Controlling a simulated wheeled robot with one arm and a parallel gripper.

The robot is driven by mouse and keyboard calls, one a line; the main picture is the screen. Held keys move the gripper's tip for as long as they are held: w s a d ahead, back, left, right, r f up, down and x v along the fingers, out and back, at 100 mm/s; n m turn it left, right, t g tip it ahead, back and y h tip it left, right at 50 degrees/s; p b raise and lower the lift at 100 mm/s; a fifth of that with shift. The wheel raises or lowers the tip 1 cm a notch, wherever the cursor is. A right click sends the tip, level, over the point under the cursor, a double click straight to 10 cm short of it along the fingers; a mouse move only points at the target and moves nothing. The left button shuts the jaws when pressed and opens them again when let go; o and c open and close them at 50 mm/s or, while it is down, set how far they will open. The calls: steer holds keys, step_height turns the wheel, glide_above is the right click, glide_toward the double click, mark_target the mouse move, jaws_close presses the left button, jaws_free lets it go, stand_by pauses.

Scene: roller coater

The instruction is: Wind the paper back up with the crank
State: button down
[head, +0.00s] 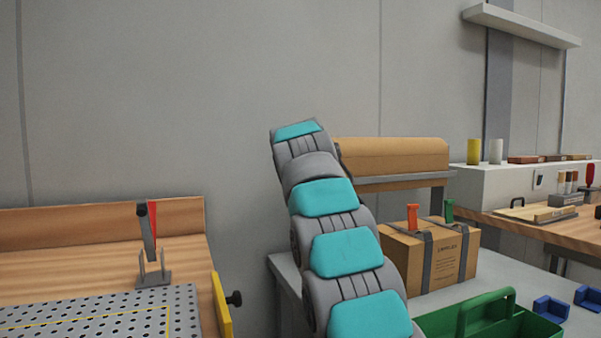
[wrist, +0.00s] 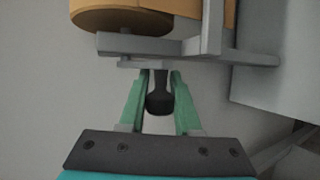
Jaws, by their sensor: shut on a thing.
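The brown paper roll (head: 390,152) lies in a grey metal stand at the back, right of my arm in the head view. In the wrist view the roll's end (wrist: 120,20) shows at the top, beside the grey frame (wrist: 240,55). My gripper (wrist: 160,90) has green fingers and is shut on the dark crank handle (wrist: 159,100), which sits between them just below a grey bar. In the head view my own arm hides the gripper and the crank.
A cardboard box (head: 440,262) with dark straps stands in front of the roll. A green caddy (head: 485,325) and blue bins (head: 551,308) are on the grey table. A wooden bench with a perforated plate (head: 110,312) is at left.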

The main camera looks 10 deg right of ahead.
steer(key=shift+r, duration=0.15)
stand_by(0.5)
steer(key=c, duration=0.9)
jaws_free()
steer(key=shift+s, duration=0.15)
steer(key=b+v, duration=0.1)
steer(key=v, duration=0.6)
steer(key=shift+s+a, duration=0.2)
steer(key=shift+r, duration=0.1)
